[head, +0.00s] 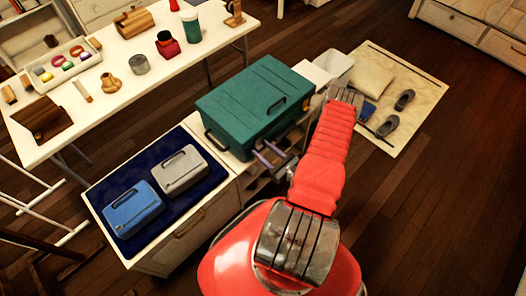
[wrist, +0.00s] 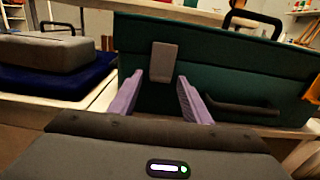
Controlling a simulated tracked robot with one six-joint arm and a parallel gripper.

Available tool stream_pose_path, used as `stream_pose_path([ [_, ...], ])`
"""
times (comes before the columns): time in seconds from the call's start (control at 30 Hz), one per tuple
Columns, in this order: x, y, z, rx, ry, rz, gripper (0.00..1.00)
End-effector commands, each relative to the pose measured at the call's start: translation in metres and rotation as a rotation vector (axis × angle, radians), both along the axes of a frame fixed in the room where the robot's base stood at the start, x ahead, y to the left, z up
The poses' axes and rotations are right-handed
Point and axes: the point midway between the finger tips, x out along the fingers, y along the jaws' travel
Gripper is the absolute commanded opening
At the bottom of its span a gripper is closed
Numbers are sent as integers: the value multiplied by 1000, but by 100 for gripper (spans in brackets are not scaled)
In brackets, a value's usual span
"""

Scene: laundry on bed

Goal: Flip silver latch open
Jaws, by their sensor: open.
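A green box (head: 255,105) with a dark top handle stands on the cabinet, and its front fills much of the wrist view (wrist: 225,65). A flat grey latch plate (wrist: 164,62), which appears to be the silver latch, hangs upright on the box's front near the lid seam. I cannot make out the latch in the head view. My gripper (wrist: 161,88) has lilac fingers spread apart, with nothing between them. The latch lies just beyond and above the fingertips, roughly centred on the gap. In the head view my gripper (head: 268,155) is at the box's front side.
A dark handle (wrist: 240,106) juts from the box front, right of my fingers. A grey case (head: 180,170) and a blue case (head: 132,208) lie on a navy mat (head: 118,183) at left. A white bin (head: 335,64) stands behind the box.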

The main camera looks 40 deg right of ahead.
Motion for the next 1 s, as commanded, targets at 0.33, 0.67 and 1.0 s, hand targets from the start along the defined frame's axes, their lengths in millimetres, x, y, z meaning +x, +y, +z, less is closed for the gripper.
stream_pose_path([
  [0.33, 0, 0, 0, 0, 0, 0, 30],
  [0.67, 0, 0, 0, 0, 0, 0, 7],
  [1.0, -2, -1, 1, -1, 24, -2, 7],
])
